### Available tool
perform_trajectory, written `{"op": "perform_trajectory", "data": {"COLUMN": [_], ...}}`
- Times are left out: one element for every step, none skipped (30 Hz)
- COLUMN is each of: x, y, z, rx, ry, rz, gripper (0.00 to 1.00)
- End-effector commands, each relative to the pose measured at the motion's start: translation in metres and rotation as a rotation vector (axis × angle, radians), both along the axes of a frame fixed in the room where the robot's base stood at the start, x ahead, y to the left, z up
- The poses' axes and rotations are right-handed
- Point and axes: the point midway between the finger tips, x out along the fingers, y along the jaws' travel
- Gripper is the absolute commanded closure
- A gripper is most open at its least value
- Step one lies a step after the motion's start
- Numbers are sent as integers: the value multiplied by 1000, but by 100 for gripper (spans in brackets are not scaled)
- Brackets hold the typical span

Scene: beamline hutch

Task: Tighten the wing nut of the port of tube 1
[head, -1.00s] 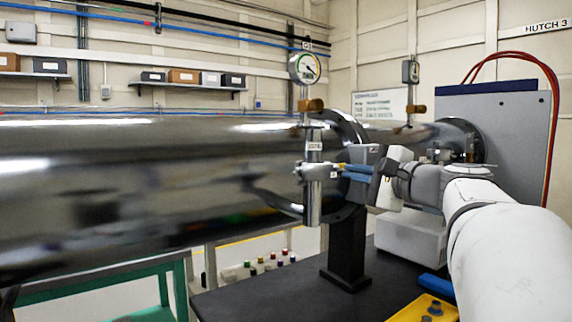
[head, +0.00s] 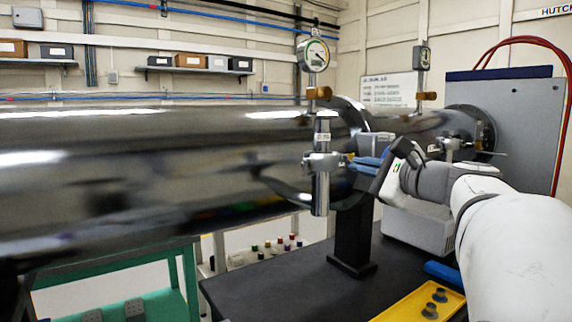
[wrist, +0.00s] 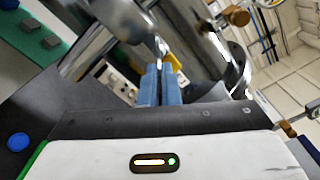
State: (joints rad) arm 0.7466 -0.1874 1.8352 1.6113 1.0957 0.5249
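A large polished steel tube (head: 150,180) crosses the head view. Its port (head: 322,185) is an upright metal cylinder with a small white label, unreadable here, and a clamp (head: 318,161) around it. My gripper (head: 352,162) reaches the clamp's right side with its blue fingers. In the wrist view the blue fingers (wrist: 160,70) lie close together, with a small silver wing nut (wrist: 160,47) at their tips. The fingers appear shut on the wing nut and largely hide it.
A round gauge (head: 313,55) stands above the port. A second flange and clamp (head: 450,146) sit farther right. A black post (head: 352,235) supports the tube. A yellow tray (head: 405,308) with dark parts lies on the black table (head: 285,290). A green frame (head: 180,275) stands at lower left.

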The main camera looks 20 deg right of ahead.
Motion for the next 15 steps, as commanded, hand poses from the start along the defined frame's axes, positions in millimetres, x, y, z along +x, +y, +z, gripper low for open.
{"op": "perform_trajectory", "data": {"x": [0,0,0,0,0,0,0,0,0,0,0,0,0,-1,-2], "y": [-1,-1,-1,-1,-1,-1,0,0,0,0,1,1,0,0,-1], "z": [-2,-2,-2,-2,-2,-2,-2,-2,-1,-1,-1,-1,-1,-1,-1], "rx": [0,0,0,-1,0,-1,-1,-1,-1,-1,-1,-1,-1,-1,-1], "ry": [3,3,3,5,4,3,3,3,2,2,2,2,2,1,1], "rz": [-1,-1,-1,-2,-1,-1,0,0,0,0,0,0,0,0,0], "gripper": [100,100,96,94,91,88,87,87,87,87,87,87,87,87,87]}}
